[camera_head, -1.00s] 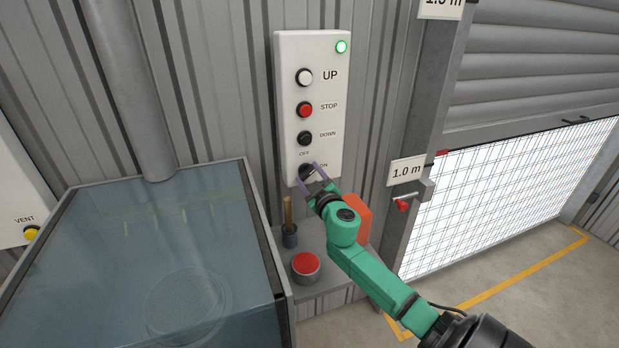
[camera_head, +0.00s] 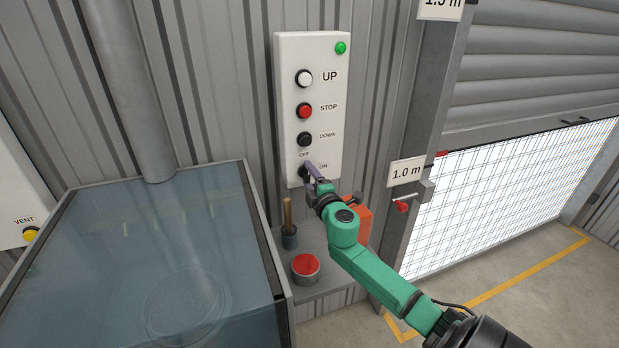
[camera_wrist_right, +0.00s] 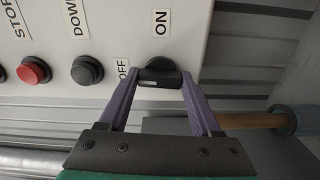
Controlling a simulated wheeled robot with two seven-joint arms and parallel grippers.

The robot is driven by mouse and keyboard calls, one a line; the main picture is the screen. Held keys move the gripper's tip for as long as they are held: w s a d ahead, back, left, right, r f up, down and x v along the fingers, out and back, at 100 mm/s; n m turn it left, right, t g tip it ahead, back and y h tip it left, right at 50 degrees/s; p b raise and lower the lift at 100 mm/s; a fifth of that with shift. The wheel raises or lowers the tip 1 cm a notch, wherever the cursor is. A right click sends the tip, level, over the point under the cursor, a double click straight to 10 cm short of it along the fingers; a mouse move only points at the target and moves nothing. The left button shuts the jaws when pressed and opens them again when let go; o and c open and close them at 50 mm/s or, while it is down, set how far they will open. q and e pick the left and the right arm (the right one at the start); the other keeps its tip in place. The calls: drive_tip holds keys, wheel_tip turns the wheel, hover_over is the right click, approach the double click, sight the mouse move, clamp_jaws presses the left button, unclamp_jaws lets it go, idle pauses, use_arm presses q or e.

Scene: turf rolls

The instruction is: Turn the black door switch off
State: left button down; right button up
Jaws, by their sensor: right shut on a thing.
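The black door switch (camera_head: 303,171) is the lowest control on the white panel (camera_head: 290,52), between an OFF label above it and an ON label to its right. My right gripper (camera_head: 309,173) is at the switch and partly covers it. In the right wrist view, its purple fingers (camera_wrist_right: 160,80) are shut on the handle of the black switch (camera_wrist_right: 158,66). The handle lies along the line towards the OFF label (camera_wrist_right: 122,75), not towards the ON label (camera_wrist_right: 160,22). The lamp (camera_head: 341,48) at the panel's top is dull green. My left gripper is out of view.
Above the switch are the DOWN (camera_head: 305,139), STOP (camera_head: 305,110) and UP (camera_head: 304,77) buttons. A glass-topped tank (camera_head: 150,250) stands left.

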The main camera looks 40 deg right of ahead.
drive_tip(key=shift+f+n, duration=0.15)
drive_tip(key=shift+n, duration=0.35)
drive_tip(key=o, duration=1.4)
drive_tip(key=shift+a, duration=0.1)
drive_tip(key=shift+s, duration=0.1)
drive_tip(key=b+v, duration=0.2)
drive_tip(key=v, duration=1.2)
drive_tip(key=shift+s+a, duration=0.15)
drive_tip(key=shift+s, duration=0.05)
